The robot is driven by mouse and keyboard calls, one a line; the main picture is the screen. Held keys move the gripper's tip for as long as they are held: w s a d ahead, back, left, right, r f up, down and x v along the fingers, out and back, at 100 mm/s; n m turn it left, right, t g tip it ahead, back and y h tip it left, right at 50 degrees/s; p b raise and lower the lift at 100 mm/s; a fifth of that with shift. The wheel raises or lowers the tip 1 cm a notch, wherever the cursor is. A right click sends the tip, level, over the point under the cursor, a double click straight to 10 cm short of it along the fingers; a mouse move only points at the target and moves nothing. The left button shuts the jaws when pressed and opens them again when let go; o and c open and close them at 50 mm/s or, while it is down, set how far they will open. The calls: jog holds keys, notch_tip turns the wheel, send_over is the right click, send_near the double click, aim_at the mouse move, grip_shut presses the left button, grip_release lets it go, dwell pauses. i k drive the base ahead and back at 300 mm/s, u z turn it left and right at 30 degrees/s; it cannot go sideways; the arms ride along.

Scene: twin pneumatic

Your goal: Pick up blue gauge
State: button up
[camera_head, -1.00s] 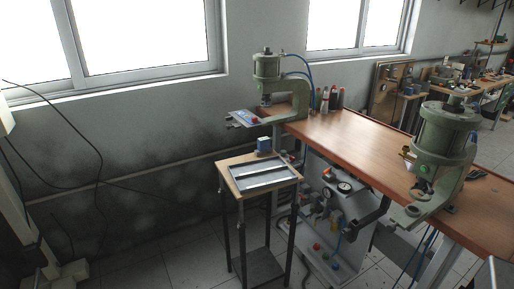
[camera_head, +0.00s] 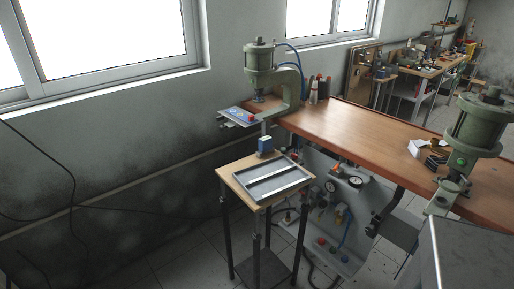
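A shallow grey metal tray (camera_head: 262,198) lies on the stand in front of the block. The block looks clear of the tray's rim, but the gap is too small to be sure. My gripper is not in view.
A green press (camera_head: 290,85) stands at the far left end of the long wooden bench (camera_head: 350,130); another press (camera_head: 470,135) stands at the right. A panel with dials (camera_head: 345,205) hangs under the bench. Bare floor (camera_head: 180,255) lies left of the stand.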

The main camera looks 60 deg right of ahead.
aim_at(264, 143)
jog(key=i, duration=1.25)
jog(key=z, duration=4.85)
jog(key=i, duration=0.15)
jog(key=u, duration=3.1)
jog(key=i, duration=0.6)
jog(key=z, duration=0.1)
